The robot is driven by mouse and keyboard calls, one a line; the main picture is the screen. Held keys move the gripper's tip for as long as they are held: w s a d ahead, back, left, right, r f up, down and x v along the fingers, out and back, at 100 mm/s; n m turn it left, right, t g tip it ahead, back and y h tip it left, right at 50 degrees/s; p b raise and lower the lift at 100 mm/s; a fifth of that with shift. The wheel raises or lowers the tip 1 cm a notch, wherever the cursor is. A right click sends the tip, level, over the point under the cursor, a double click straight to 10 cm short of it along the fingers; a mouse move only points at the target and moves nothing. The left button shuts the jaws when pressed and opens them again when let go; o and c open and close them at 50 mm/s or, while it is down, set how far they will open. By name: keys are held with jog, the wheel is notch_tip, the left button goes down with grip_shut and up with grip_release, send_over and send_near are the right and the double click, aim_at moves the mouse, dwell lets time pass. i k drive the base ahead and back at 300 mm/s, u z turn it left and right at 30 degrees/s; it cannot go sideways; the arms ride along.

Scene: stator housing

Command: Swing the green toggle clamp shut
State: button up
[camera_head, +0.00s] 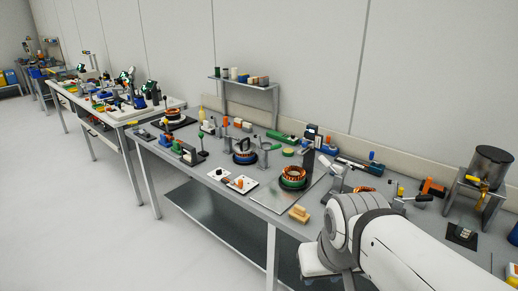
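A small green fixture (189,155) stands near the front left of the grey workbench (205,185), with an upright dark handle (201,143) beside it. It looks like the green toggle clamp, but it is too small to tell for certain or to see whether its arm is up or down. My white arm fills the lower right of the view, well to the right of this fixture. My gripper's fingers cannot be made out.
A wooden block (299,213) lies at the front edge. A dark pot (490,163) stands on a metal stand at right. Open floor lies in front.

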aim_at(277, 147)
jog(key=z, duration=0.05)
jog(key=i, duration=1)
jog(key=u, duration=0.05)
